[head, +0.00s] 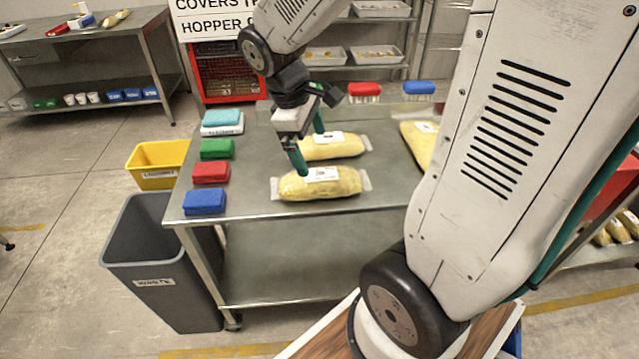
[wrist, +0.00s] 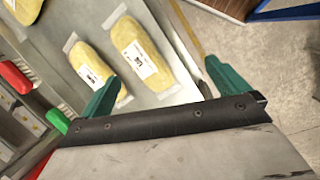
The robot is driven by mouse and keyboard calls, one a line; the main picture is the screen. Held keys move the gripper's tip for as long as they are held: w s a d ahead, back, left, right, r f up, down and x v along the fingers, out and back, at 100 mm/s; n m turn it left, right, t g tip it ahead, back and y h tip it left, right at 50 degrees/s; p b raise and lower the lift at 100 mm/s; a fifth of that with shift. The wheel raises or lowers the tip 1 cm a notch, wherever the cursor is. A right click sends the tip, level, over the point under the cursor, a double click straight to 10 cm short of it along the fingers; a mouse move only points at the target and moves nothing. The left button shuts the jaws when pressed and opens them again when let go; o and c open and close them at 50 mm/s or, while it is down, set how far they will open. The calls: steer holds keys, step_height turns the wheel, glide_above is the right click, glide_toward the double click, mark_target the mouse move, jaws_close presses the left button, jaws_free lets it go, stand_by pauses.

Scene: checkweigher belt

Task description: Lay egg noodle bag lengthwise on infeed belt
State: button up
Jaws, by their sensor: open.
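Two yellow noodle bags with clear ends and white labels lie side by side on the steel table, a front bag (head: 322,186) and one behind it (head: 335,147). In the wrist view they are the nearer bag (wrist: 131,45) and its neighbour (wrist: 87,62). A third, similar bag (head: 417,150) lies further right, partly hidden by my arm. Label text is too small to read. My gripper (head: 311,150) is open and empty, with its green fingers above the left part of the two bags; it also shows in the wrist view (wrist: 162,72). I cannot make out the infeed belt.
Blue (head: 204,202), red (head: 211,172) and green (head: 217,149) blocks line the table's left edge. Red and blue brushes (head: 365,90) stand at the back. A grey waste bin (head: 150,255) and yellow bin (head: 157,160) stand left. My arm hides much of the right.

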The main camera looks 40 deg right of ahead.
mark_target(317, 175)
steer(key=w+d+f+n, duration=0.1)
steer(key=w+f, duration=0.1)
steer(key=f, duration=0.1)
steer(key=w+d+f+n, duration=0.2)
steer(key=f, duration=0.2)
steer(key=w+d+f+n+g, duration=0.1)
steer(key=w+f, duration=0.1)
steer(key=f, duration=0.1)
steer(key=shift+d+f+n+h, duration=0.2)
steer(key=shift+n+h, duration=0.1)
steer(key=shift+h, duration=0.1)
steer(key=x, duration=0.8)
steer(key=shift+f, duration=0.1)
steer(key=shift+w, duration=0.1)
steer(key=c, duration=1.3)
